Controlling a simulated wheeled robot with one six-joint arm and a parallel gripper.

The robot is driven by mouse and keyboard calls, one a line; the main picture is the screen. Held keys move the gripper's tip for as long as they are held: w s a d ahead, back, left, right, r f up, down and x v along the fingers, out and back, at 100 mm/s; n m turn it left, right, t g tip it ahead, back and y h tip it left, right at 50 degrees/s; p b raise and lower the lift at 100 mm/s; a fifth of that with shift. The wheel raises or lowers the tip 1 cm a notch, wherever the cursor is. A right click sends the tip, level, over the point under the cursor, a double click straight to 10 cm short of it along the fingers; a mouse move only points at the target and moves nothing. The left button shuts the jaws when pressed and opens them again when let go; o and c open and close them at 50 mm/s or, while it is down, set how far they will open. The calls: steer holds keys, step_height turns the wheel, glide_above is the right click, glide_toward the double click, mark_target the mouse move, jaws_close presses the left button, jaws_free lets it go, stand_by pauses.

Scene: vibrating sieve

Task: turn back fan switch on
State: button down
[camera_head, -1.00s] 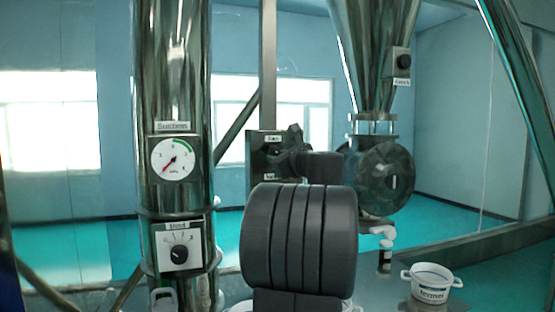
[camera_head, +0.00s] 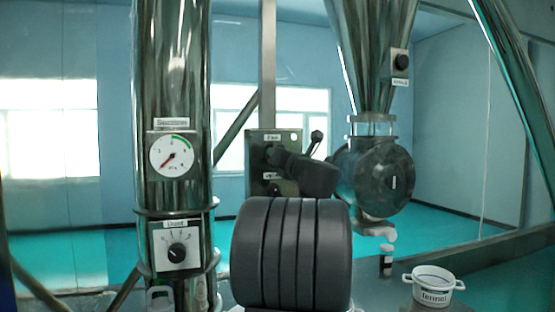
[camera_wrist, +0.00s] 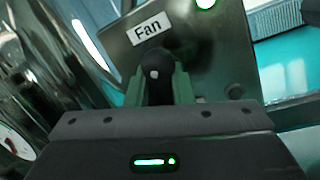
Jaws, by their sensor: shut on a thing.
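The fan switch panel (camera_head: 289,137) is a grey metal plate with a "Fan" label, on an upright post in the head view. In the wrist view the panel (camera_wrist: 212,45) shows the same label and a glowing green-white lamp (camera_wrist: 205,3) at the top edge. My gripper (camera_wrist: 158,85) is shut on the black switch knob (camera_wrist: 154,72), with a greenish finger on each side of it. In the head view my gripper (camera_head: 274,157) is against the panel's front and hides the knob. The knob's exact setting is hard to read.
A steel column (camera_head: 172,95) with a suction gauge (camera_head: 172,156) and a dial (camera_head: 178,250) stands left. A hopper (camera_head: 372,55) with a round valve housing (camera_head: 385,180) stands right. A small labelled pot (camera_head: 433,288) and a little bottle (camera_head: 386,262) are low right.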

steer(key=shift+m, duration=1)
steer(key=shift+h, duration=0.3)
steer(key=c, duration=1.3)
jaws_free()
steer(key=b+v, duration=0.4)
steer(key=v, duration=1)
steer(key=shift+f, duration=0.3)
steer(key=shift+w, duration=0.25)
